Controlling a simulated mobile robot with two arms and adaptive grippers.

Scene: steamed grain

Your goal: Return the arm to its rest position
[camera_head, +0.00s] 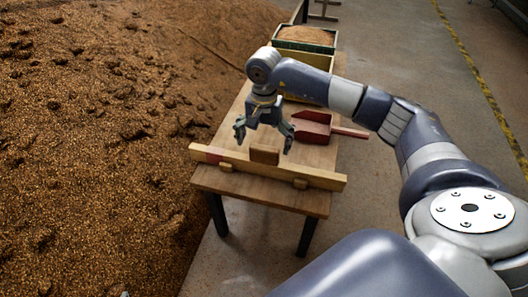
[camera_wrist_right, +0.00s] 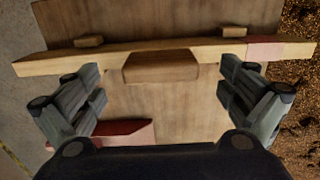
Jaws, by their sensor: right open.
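My right gripper (camera_head: 264,138) is open and empty above the wooden table (camera_head: 262,196). Its fingers are spread on either side of a small wooden block (camera_head: 265,155) in the head view, apart from it as far as I can see. In the right wrist view the open fingers (camera_wrist_right: 163,98) frame the same block (camera_wrist_right: 160,67), which sits against a long pale wooden bar (camera_wrist_right: 105,55). The right arm reaches in from the right side of the head view. My left gripper is in neither view.
The long bar (camera_head: 320,178) lies across the table's near end. A red scoop (camera_head: 312,129) lies behind the gripper. A green-rimmed box of grain (camera_head: 305,36) stands at the far end. A large grain heap (camera_head: 90,150) fills the left. The floor (camera_head: 420,50) at right is clear.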

